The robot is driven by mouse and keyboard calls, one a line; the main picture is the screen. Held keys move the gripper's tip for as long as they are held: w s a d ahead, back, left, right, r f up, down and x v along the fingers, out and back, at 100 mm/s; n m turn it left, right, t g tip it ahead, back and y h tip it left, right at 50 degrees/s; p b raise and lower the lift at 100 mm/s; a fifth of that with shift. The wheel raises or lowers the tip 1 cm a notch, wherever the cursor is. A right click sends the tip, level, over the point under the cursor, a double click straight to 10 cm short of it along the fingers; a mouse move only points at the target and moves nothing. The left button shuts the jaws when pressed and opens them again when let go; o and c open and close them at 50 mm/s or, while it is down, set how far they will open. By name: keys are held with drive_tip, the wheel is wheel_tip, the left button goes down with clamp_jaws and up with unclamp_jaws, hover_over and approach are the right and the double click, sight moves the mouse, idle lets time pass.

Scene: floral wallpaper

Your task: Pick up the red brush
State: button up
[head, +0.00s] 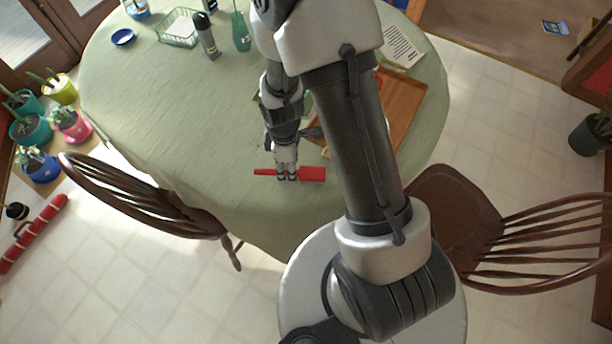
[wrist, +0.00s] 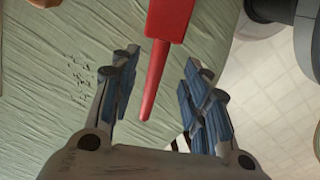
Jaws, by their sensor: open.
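The red brush (head: 312,174) lies on the green cloth of the round table (head: 150,95), close to its front edge. Its thin handle points left in the head view. In the wrist view the brush (wrist: 168,22) comes in from the top, and its handle tapers down between my fingers. My gripper (head: 287,177) is over the brush's middle in the head view. In the wrist view my gripper (wrist: 158,95) is open, with one finger on each side of the handle and a gap on both sides. The height between fingers and brush is hard to tell.
A wooden tray (head: 408,98) lies right of my gripper, partly behind my arm. A grey bottle (head: 206,36), a green bottle (head: 240,32), a wire basket (head: 178,27) and a blue dish (head: 123,37) stand at the back. Chairs (head: 140,195) flank the table. The cloth left of the brush is mostly clear.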

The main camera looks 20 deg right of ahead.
drive_tip(key=f, duration=0.1)
drive_tip(key=f+b, duration=0.1)
drive_tip(key=f, duration=0.1)
drive_tip(key=f+b, duration=0.1)
drive_tip(key=f, duration=0.1)
drive_tip(key=shift+d, duration=0.35)
drive_tip(key=shift+r, duration=0.1)
drive_tip(key=shift+c, duration=0.3)
drive_tip(key=c, duration=0.8)
